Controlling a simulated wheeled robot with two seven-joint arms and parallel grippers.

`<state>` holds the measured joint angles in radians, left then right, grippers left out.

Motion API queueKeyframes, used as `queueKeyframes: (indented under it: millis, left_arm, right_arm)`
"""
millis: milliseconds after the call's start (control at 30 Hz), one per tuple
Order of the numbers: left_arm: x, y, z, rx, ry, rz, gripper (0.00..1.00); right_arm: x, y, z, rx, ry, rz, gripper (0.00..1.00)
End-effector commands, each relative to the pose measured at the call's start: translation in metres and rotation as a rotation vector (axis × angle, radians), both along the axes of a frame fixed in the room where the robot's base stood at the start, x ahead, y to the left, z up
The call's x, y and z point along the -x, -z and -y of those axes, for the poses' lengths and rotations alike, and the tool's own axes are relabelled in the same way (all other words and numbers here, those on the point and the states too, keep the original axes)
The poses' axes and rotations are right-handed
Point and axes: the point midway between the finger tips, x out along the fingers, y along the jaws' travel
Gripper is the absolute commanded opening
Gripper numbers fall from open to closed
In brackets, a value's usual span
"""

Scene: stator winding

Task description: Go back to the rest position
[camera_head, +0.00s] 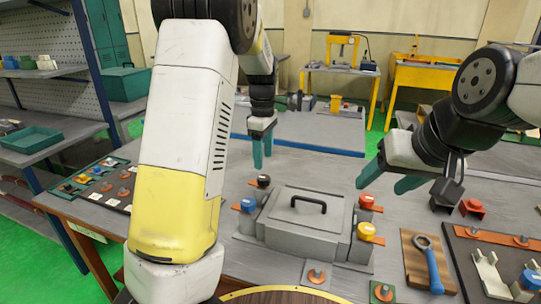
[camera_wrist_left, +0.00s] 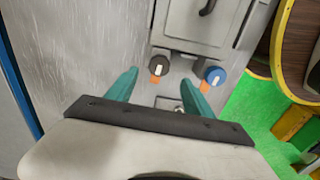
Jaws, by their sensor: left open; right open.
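My left gripper (camera_head: 262,152) hangs above the workbench, behind the grey box, with its teal fingers pointing down. In the left wrist view its fingers (camera_wrist_left: 157,88) stand apart with nothing between them. My right gripper (camera_head: 388,180) is at the right, above the bench and behind the box's right side. Its teal fingers are apart and empty. The grey box (camera_head: 308,218) with a black handle sits on the bench, with black, blue, red and yellow knobs around it. The box also shows in the left wrist view (camera_wrist_left: 185,30), with a black knob (camera_wrist_left: 159,65) and a blue knob (camera_wrist_left: 215,75).
A board with small coloured parts (camera_head: 95,187) lies at the bench's left. A blue-handled wrench (camera_head: 430,262) lies on a wooden board at the right, beside a dark tray (camera_head: 470,262). Shelves stand far left; yellow-framed tables (camera_head: 340,72) stand behind.

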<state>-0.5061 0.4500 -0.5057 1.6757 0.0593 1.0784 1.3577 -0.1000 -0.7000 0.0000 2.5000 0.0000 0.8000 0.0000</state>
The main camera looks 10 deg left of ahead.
Motion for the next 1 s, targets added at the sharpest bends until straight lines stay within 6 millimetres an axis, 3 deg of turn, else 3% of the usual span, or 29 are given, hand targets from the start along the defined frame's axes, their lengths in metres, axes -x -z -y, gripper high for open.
queueKeyframes:
  millis: [200,367,700,1000]
  left_arm:
    - [0.002,-0.002,-0.001,0.007,0.012,0.004,0.61]
    - [0.022,-0.023,-0.007,0.063,0.116,0.044,0.61]
    - [0.111,-0.084,-0.019,0.147,0.581,0.267,0.61]
    - [0.197,-0.111,-0.021,0.024,1.012,0.486,0.61]
  right_arm:
    - [0.0,0.0,0.0,0.0,0.0,0.0,0.61]
    - [0.0,0.0,0.0,0.0,0.0,0.0,0.61]
    - [0.0,0.0,0.0,0.0,0.0,0.0,0.61]
    - [0.0,0.0,0.0,0.0,0.0,0.0,0.61]
